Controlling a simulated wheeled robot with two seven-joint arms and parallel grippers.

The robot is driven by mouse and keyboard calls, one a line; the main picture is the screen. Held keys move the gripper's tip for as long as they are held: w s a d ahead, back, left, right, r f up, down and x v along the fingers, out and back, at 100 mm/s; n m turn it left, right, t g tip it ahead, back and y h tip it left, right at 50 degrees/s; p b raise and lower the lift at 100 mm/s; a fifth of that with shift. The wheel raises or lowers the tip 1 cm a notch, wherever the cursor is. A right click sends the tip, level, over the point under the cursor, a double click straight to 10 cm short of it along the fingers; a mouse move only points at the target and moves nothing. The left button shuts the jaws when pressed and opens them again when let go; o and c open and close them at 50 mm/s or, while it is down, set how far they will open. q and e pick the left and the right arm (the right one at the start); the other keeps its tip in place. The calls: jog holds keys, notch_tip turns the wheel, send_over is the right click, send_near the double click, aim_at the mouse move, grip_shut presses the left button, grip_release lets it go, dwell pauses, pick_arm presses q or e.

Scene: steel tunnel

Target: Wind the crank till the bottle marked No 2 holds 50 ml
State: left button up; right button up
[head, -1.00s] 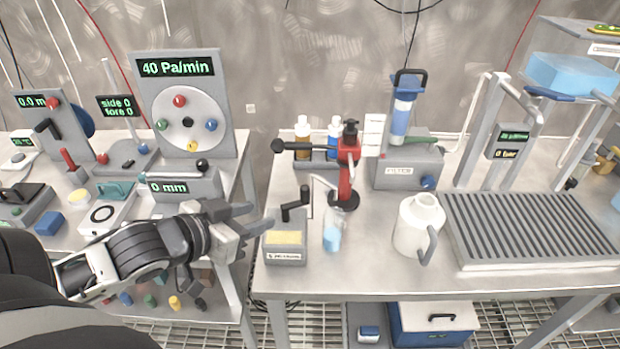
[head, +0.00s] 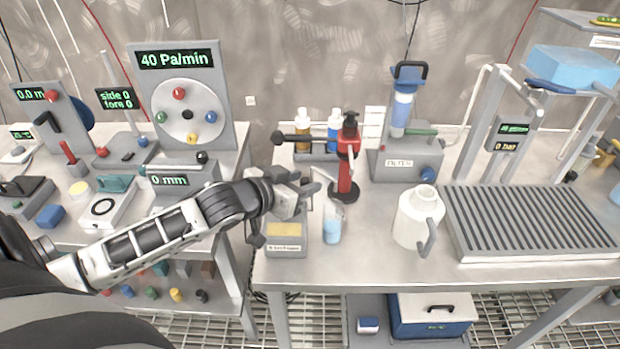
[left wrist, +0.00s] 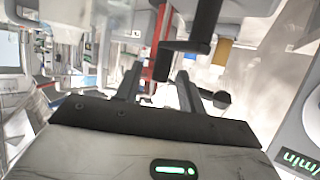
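The pump box (head: 286,240) with a yellow top stands at the front left of the right-hand bench. Its black crank is mostly hidden behind my left gripper in the head view. In the left wrist view the black crank (left wrist: 186,46) shows just ahead of the fingers. My left gripper (head: 312,188) is at the crank, its fingers apart; in the left wrist view the crank's grip end lies near the gap between the fingertips (left wrist: 157,80). A small clear bottle (head: 332,228) with pale blue liquid stands right of the box. I cannot read its marking or level. My right gripper is out of view.
A red stand (head: 346,170) with a black lever is close behind the bottle. A white jug (head: 416,220) stands to the right, beside a grooved tray (head: 530,222). The bench front is clear. The left bench (head: 235,180) carries several instruments.

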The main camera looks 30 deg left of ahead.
aim_at(302, 182)
pick_arm(q)
jog(key=shift+x, duration=1.6)
grip_shut()
jog(key=shift+s+d+r+m+h, duration=0.1)
jog(key=shift+s+d+m+h, duration=0.1)
jog(key=shift+m+h, duration=0.25)
jog(key=shift+s+d+m+h, duration=0.1)
jog(key=shift+d+m+h, duration=0.1)
jog(key=shift+m+h, duration=0.2)
grip_release()
jog(key=v, duration=1.5)
jog(key=shift+s+a+r, duration=0.25)
jog(key=shift+s+r, duration=0.05)
